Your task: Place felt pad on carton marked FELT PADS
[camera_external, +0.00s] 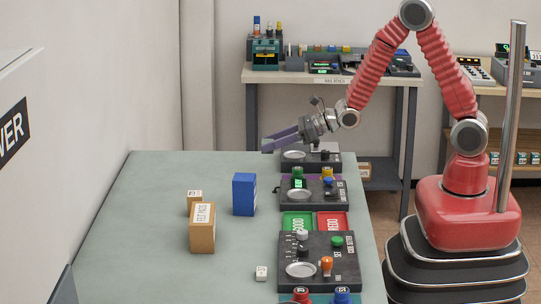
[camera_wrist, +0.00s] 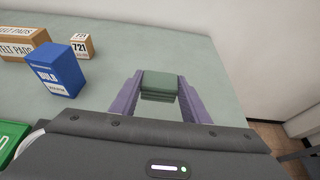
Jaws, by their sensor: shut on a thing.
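The felt pad (camera_wrist: 159,86) is a dark green, layered-looking block in the wrist view. My gripper (camera_wrist: 157,92) is shut on it, with one purple finger on each side. In the external view my gripper (camera_external: 280,141) is above the far right part of the table, and the pad cannot be made out there. The brown carton marked FELT PADS (camera_external: 202,235) stands upright at the middle left of the table, well nearer the camera than my gripper. It also shows, partly cut off, at the upper left of the wrist view (camera_wrist: 16,47).
A blue box (camera_external: 244,196) and a small brown box (camera_external: 194,198) stand close to the carton. Control panels (camera_external: 312,192) and green (camera_external: 298,222) and red (camera_external: 332,222) trays line the table's right side. The far left of the table (camera_external: 160,180) is clear.

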